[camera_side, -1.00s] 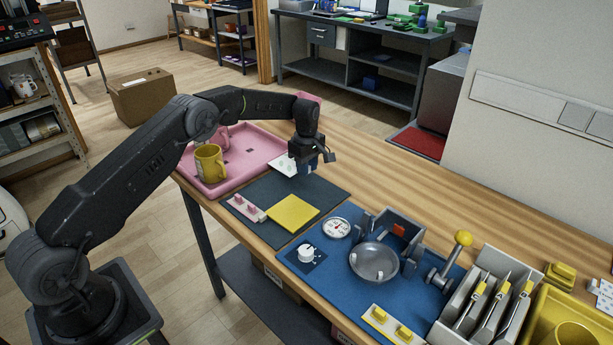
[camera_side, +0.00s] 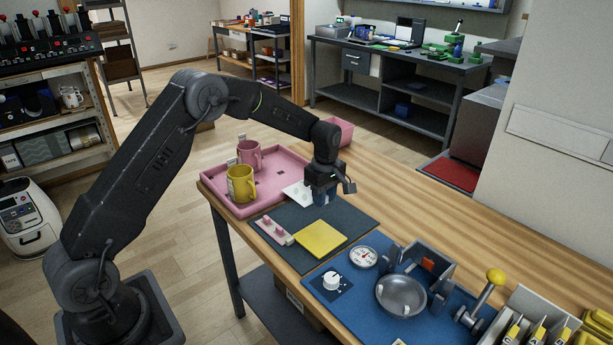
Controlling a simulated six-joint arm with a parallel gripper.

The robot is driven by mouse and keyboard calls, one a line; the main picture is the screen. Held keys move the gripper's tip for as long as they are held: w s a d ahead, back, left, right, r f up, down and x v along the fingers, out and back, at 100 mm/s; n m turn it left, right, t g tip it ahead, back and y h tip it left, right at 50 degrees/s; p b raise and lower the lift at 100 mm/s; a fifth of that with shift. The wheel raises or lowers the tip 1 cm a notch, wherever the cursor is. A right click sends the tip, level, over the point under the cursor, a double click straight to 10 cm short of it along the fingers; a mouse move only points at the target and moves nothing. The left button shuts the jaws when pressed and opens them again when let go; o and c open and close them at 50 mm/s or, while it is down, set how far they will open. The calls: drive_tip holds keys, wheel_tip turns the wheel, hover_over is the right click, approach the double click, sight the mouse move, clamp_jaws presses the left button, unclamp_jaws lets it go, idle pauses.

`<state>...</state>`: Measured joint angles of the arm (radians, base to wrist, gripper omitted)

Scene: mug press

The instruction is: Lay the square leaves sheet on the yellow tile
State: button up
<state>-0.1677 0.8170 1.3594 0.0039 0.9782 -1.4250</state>
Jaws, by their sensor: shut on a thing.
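A white sheet (camera_side: 296,193) with faint marks lies at the far left edge of the dark mat (camera_side: 358,219), beside the pink tray. Its print is too small to read. The yellow tile (camera_side: 320,238) lies flat and bare on the near part of the mat, in front of my gripper.
The pink tray (camera_side: 211,186) holds a yellow mug (camera_side: 241,184) and a pink mug (camera_side: 249,155). A pale strip with pink knobs (camera_side: 271,230) lies left of the tile. The press (camera_side: 400,297) and dial (camera_side: 363,257) stand on a blue mat to the right.

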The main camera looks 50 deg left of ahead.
hover_over(338, 255)
drive_tip(key=shift+w+a+f, duration=0.15)
drive_tip(key=shift+w+f, duration=0.05)
drive_tip(key=shift+f, duration=0.3)
drive_tip(key=shift+w+a+f, duration=0.15)
drive_tip(key=shift+w+f, duration=0.05)
drive_tip(key=shift+f, duration=3)
drive_tip(key=o, duration=0.8)
wheel_tip(338, 255, up, 14)
drive_tip(key=shift+w+d+f, duration=0.1)
drive_tip(key=shift+w, duration=0.05)
